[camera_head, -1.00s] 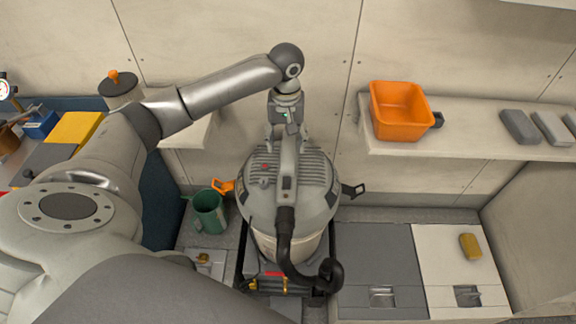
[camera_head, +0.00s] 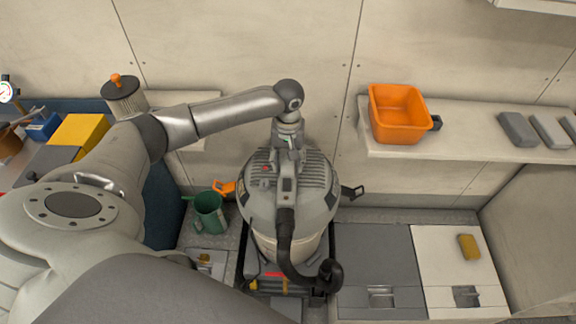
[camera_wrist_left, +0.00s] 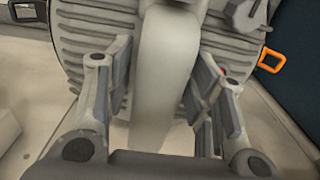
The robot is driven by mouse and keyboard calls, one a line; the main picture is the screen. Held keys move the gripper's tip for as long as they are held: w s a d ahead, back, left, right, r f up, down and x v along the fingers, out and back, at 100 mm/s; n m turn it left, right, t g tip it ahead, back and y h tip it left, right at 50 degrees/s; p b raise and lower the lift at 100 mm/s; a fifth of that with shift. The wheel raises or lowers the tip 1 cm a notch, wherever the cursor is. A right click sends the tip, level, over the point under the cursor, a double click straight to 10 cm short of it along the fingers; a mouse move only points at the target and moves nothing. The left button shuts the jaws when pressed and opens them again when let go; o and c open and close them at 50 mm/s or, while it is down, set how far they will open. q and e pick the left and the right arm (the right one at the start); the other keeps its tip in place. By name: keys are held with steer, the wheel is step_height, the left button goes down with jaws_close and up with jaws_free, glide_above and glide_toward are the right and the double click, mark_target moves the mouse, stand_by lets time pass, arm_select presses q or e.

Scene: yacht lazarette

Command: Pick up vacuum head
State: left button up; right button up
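The vacuum head (camera_head: 318,203) is a grey ribbed dome with a raised handle across its top. It sits on the vacuum's body, with a black hose (camera_head: 285,240) at its front. My left gripper (camera_head: 287,158) reaches down over the handle from behind. In the left wrist view, the handle (camera_wrist_left: 163,70) runs between the two fingers of my left gripper (camera_wrist_left: 158,88). The fingers are apart, one on each side of the handle, and do not look closed on it. My right gripper is not in view.
An orange latch (camera_head: 223,187) and a black latch (camera_head: 352,192) stick out beside the head. A green jug (camera_head: 209,212) stands to the left. A shelf (camera_head: 455,140) on the right holds an orange bin (camera_head: 398,115). A yellow sponge (camera_head: 469,246) lies on the white lid.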

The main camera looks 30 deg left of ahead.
arm_select(q)
jaws_close()
steer(key=shift+w+r, duration=0.2)
